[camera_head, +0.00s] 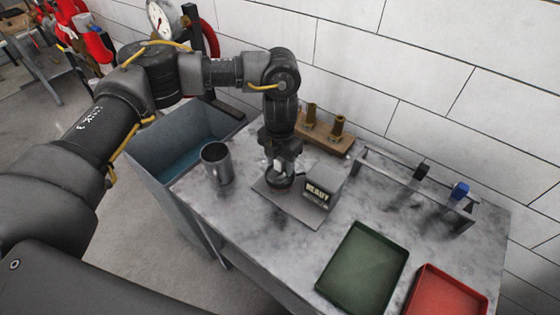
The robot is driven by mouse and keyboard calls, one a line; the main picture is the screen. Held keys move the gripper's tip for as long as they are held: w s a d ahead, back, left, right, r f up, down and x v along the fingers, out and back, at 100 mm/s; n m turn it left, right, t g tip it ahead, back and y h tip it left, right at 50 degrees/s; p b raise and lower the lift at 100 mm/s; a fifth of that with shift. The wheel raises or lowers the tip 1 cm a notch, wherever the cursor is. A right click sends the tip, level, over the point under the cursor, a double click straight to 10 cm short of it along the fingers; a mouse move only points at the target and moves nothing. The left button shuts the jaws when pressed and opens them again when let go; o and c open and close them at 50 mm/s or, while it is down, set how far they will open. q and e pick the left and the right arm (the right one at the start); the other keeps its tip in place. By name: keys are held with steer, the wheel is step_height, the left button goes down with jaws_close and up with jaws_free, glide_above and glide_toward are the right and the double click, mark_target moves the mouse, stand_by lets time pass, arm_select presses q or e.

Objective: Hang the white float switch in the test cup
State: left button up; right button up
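My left gripper (280,172) points down over a grey plate (291,208) that carries a box reading "READY" (321,187). A dark round piece with a reddish edge shows under the fingers, at the plate. A small pale patch shows beside the fingers; I cannot tell whether it is the white float switch or part of my gripper. Whether the fingers are open or shut is not clear. A grey metal cup (217,164) with a handle stands upright to the left of the gripper, apart from it; it looks like the test cup. My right gripper is not in view.
A rack (411,181) at the right holds a black piece (422,171) and a blue piece (460,190). A wooden block (325,135) with brass fittings stands behind. Green (363,268) and red (446,293) trays lie at front right. A grey tank (166,150) adjoins the table's left.

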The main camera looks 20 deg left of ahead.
arm_select(q)
step_height(320, 180, up, 11)
steer(key=shift+f+b, duration=0.1)
steer(key=shift+b, duration=0.7)
stand_by(0.5)
